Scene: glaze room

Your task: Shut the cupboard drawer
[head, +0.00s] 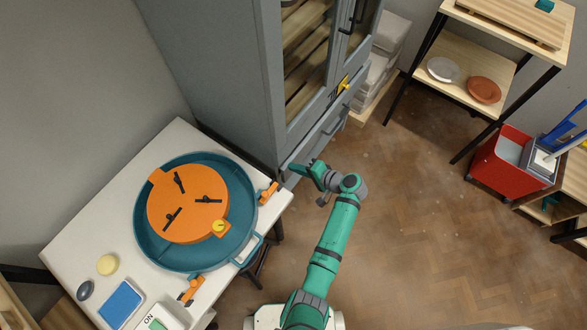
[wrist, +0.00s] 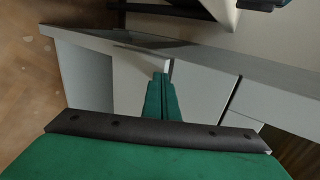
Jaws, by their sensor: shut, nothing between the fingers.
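The tall grey cupboard (head: 225,70) stands at the top centre of the head view, with glazed doors above. Its drawer (head: 318,137) is low on the front, below the glass. My green gripper (head: 296,169) is close to the left end of the drawer front, with its fingers pointing left. In the wrist view my gripper (wrist: 160,78) is shut and empty, its fingers in front of pale grey panels under a long grey edge (wrist: 220,60). I cannot tell whether the fingertips touch the drawer, or how far it stands out.
A white table (head: 190,135) with a round teal and orange machine (head: 190,200) stands left of my arm. White boxes (head: 382,60) are stacked beside the cupboard. A wooden shelf (head: 462,85) and a red bin (head: 497,165) stand right. The floor (head: 410,220) right of my arm is clear.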

